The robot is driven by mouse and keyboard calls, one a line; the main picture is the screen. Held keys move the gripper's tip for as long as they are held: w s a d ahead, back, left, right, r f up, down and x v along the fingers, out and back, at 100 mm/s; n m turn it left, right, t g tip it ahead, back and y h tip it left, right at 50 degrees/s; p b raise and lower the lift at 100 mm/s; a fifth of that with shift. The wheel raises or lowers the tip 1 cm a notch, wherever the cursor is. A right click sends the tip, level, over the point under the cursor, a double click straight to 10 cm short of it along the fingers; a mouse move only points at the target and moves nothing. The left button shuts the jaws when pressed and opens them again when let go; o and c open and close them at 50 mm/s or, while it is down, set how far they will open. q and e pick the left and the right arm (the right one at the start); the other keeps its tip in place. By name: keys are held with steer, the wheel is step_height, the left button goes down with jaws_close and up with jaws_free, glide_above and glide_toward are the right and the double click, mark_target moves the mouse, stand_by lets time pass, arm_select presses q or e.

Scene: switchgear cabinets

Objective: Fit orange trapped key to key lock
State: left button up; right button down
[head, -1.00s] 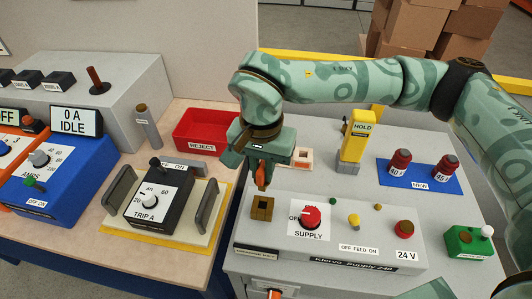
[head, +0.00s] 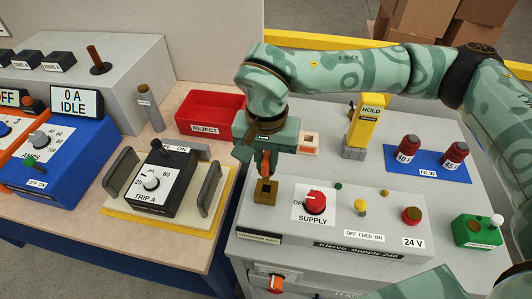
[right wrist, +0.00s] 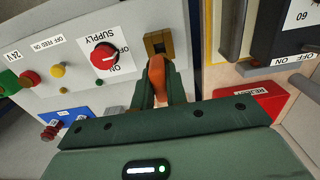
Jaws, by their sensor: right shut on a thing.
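My right gripper (head: 264,170) is shut on the orange trapped key (right wrist: 156,75), also visible between its fingers in the head view (head: 263,160). The key lock is a brass square block with a dark opening (head: 265,192) on the grey supply panel, left of the red SUPPLY knob. The key hangs just over the lock, close to its far side. In the right wrist view the key's end lies right by the lock (right wrist: 158,43). I cannot tell whether they touch. My left gripper is not in view.
The red SUPPLY knob (head: 315,202) sits close to the lock's right. A red REJECT bin (head: 212,113), a yellow HOLD post (head: 366,120) and a blue mat (head: 427,170) with red parts lie behind. The TRIP A unit (head: 158,182) stands to the left.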

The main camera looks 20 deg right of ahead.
mark_target(266, 179)
steer(key=shift+f+b, duration=0.7)
steer(key=shift+f, duration=0.7)
steer(key=shift+f+b, duration=1.2)
steer(key=shift+f, duration=0.8)
steer(key=c, duration=1.3)
jaws_free()
step_height(266, 179, up, 16)
steer(key=shift+r+p, duration=0.2)
steer(key=shift+p, duration=0.7)
steer(key=shift+f, duration=0.1)
